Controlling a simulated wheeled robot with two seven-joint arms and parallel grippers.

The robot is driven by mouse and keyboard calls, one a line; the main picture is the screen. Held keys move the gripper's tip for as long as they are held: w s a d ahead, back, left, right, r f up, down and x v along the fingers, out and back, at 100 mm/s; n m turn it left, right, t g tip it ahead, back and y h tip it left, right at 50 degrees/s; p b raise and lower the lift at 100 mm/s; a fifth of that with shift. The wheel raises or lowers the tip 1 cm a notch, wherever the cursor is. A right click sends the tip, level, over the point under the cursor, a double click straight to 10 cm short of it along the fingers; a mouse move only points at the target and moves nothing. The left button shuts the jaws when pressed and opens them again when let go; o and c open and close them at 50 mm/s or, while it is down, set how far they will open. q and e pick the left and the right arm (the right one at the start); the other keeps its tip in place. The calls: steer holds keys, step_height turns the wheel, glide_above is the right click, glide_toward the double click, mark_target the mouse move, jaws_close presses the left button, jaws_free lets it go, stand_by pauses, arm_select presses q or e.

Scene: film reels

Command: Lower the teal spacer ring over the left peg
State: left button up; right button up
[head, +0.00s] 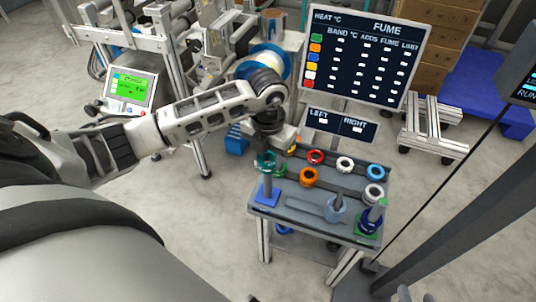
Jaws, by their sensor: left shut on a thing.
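My left gripper (270,150) comes in from the left, points down and is shut on the teal spacer ring (264,159). The ring is right above the left peg (267,183), a grey upright post on a blue square base (266,196) at the table's left end. The ring's lower edge is close to the peg's top. I cannot tell whether they touch or overlap. The gripper hides part of the ring. The right peg (382,204) stands on a green base at the right end, with a dark blue ring (370,222) around its foot. My right gripper is not in view.
Red (316,157), white (345,164), blue (375,172), orange (308,177) and another white ring (374,191) sit on the table (300,208). A green ring (280,170) lies close beside the teal one. A grey-blue handled object (337,208) stands at the front. The LEFT/RIGHT sign (340,126) is behind.

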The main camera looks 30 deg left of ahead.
arm_select(q)
steer(key=shift+f+b, duration=0.35)
steer(key=shift+f, duration=0.2)
steer(key=shift+f, duration=0.2)
steer(key=shift+f+b, duration=0.4)
steer(key=shift+b, duration=0.05)
steer(key=shift+f, duration=0.2)
stand_by(0.4)
steer(key=shift+f+b, duration=0.65)
steer(key=shift+f, duration=0.3)
steer(key=shift+f+b, duration=1.2)
steer(key=shift+f, duration=0.05)
